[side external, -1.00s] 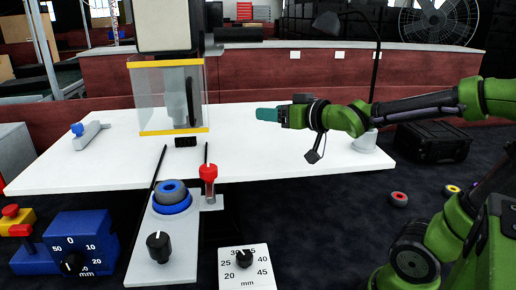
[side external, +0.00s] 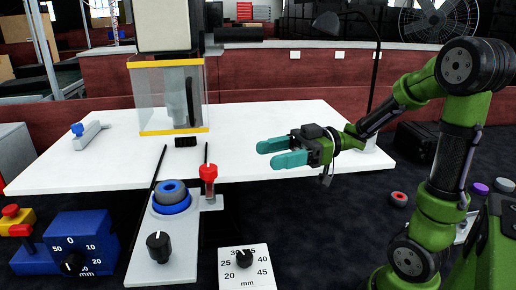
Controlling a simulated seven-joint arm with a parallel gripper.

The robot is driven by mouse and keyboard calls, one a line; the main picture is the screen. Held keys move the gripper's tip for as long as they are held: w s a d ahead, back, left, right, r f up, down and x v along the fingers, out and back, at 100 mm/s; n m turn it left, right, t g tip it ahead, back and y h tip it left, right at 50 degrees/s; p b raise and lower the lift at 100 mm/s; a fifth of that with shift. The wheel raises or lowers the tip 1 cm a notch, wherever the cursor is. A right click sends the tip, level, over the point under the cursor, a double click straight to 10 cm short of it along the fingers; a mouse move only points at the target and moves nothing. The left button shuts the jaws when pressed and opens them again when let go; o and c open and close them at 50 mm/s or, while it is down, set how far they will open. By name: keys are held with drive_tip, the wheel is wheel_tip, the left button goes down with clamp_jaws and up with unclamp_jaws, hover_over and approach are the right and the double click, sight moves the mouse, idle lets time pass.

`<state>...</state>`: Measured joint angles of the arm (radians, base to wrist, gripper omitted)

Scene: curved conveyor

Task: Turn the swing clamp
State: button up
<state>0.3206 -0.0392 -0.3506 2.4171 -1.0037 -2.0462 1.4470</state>
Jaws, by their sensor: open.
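The swing clamp appears to be the red-topped post (side external: 208,173) on a small grey bracket at the right side of the light grey fixture plate (side external: 165,255). Beside it, a grey-and-blue ring (side external: 171,190) sits on a blue round seat (side external: 172,207). My gripper (side external: 264,155) is open and empty, its two teal fingers pointing left. It is over the front right part of the white table in the picture, to the right of and above the red clamp, apart from it.
A clear guard box (side external: 170,95) with yellow edges stands behind the fixture. A blue dial box (side external: 80,240) is at left, and a white dial plate (side external: 246,267) at front. A red ring (side external: 398,198) lies at right. The white table (side external: 300,120) is mostly clear.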

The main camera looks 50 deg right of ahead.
sight(209, 181)
drive_tip(key=x, duration=1.6)
drive_tip(key=shift+c, duration=0.3)
drive_tip(key=c, duration=0.9)
